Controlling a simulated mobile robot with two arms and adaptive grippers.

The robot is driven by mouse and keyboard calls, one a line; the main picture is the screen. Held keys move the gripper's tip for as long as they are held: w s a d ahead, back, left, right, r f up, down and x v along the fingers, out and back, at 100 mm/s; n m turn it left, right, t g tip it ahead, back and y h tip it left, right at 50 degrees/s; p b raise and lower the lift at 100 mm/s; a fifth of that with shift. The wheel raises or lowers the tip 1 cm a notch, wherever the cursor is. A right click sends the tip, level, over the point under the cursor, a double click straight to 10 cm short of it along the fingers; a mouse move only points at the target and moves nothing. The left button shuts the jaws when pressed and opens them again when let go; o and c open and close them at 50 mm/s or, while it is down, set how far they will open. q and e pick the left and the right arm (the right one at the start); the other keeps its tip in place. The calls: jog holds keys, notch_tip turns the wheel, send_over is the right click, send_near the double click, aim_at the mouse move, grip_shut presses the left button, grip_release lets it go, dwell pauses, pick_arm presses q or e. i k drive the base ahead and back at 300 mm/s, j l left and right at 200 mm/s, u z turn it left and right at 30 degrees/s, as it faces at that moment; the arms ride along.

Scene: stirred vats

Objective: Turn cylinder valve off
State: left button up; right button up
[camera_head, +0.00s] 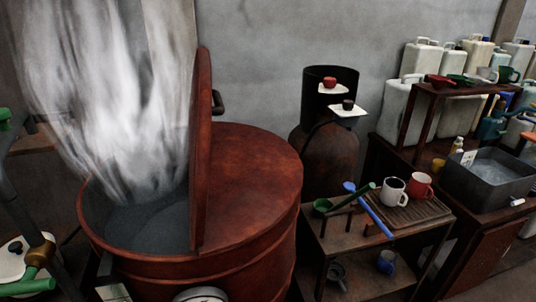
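A rusty brown gas cylinder (335,155) stands against the grey wall, behind the small table and right of the large vat. A dark round collar (320,80) rises at its top, open at the front. A red knob (330,82) shows there above a white tag, and a black knob (348,104) shows lower right above a second white tag. A dark curved hose runs from the black knob's side down to the left. Which way either knob is turned cannot be told. Neither of my grippers is in view.
A large rusty vat (260,250) with a half-raised lid (202,150) steams at the left. A low table (335,245) with mugs and green and blue-handled tools stands before the cylinder. A grey basin (490,185) and white jugs (395,110) are at the right.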

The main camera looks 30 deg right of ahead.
aim_at(329, 82)
jog(key=z, duration=1.4)
